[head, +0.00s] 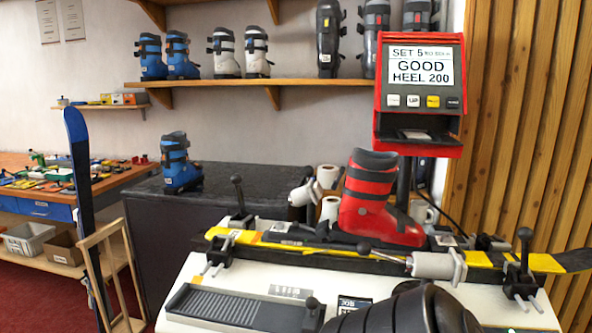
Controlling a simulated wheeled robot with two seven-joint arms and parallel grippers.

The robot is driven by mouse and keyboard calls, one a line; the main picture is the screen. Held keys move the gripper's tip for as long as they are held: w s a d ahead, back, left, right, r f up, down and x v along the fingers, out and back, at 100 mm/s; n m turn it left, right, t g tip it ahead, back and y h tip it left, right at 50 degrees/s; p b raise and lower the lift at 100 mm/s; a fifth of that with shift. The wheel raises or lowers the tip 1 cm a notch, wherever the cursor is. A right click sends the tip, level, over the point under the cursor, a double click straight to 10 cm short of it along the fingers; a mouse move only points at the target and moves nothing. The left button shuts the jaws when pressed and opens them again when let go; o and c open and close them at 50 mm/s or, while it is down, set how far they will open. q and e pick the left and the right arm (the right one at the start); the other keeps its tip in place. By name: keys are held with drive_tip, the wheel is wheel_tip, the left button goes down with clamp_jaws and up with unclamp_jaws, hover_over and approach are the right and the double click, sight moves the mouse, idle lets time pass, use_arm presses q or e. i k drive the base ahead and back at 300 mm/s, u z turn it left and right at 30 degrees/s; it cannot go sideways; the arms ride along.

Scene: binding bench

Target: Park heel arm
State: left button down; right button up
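A grey cylinder (436,266) with a metal rod ending in a black ball lies across the front of the yellow-and-black ski; it looks like the heel arm, though no label confirms this. The rod points left, in front of the red boot (372,200). The boot stands upright over the ski (300,246) on the white bench machine (200,275). The red display unit (419,92) behind reads "GOOD HEEL 200". Neither of my grippers shows. A dark rounded part at the bottom, likely mine, hides part of the machine's front.
Black-handled clamps stand by the ski at left (238,193) and right (523,270). A ribbed tray (225,306) lies at the machine's front left. A blue boot (178,165) stands on the dark counter (240,182) behind. A wooden rack (106,275) is at left.

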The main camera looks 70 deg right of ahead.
sight(303, 195)
drive_tip(key=z, duration=0.85)
drive_tip(key=i, duration=1)
drive_tip(key=z, duration=0.9)
